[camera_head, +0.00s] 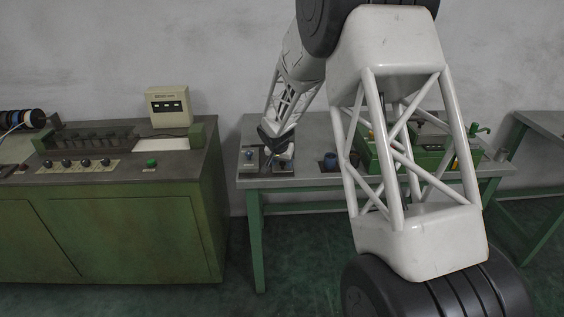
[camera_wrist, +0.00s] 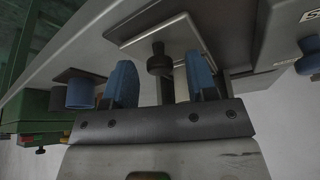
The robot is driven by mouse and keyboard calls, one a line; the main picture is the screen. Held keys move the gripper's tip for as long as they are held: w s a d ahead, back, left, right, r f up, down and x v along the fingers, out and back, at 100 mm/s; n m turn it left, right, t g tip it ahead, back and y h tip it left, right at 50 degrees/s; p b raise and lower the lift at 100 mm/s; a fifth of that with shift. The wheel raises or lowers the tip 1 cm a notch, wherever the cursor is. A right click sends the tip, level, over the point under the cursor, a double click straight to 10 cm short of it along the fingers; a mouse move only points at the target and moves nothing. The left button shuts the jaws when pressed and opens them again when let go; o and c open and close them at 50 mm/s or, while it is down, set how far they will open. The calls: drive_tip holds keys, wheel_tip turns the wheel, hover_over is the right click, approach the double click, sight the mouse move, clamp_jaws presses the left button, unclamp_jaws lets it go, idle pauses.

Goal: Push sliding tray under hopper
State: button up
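In the wrist view a flat metal plate, likely the sliding tray (camera_wrist: 190,28), lies on the table with a short black knob (camera_wrist: 158,62) standing on it. My gripper (camera_wrist: 162,82) has its two blue-tipped fingers apart, one on each side of this knob. I cannot tell whether either finger touches it. In the head view my gripper (camera_head: 277,152) is low over the left part of the metal table (camera_head: 300,183), and my arm hides much of the plate. I cannot make out the hopper clearly.
A small box with a blue knob (camera_head: 249,158) sits left of my gripper. A dark blue cylinder (camera_head: 330,161) stands to its right; the wrist view shows it too (camera_wrist: 80,95). A green machine (camera_head: 430,158) is partly behind my arm. A green console (camera_head: 120,220) stands left.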

clamp_jaws()
drive_tip(key=shift+w, duration=1.9)
drive_tip(key=shift+r, duration=0.1)
unclamp_jaws()
drive_tip(key=shift+v, duration=3.85)
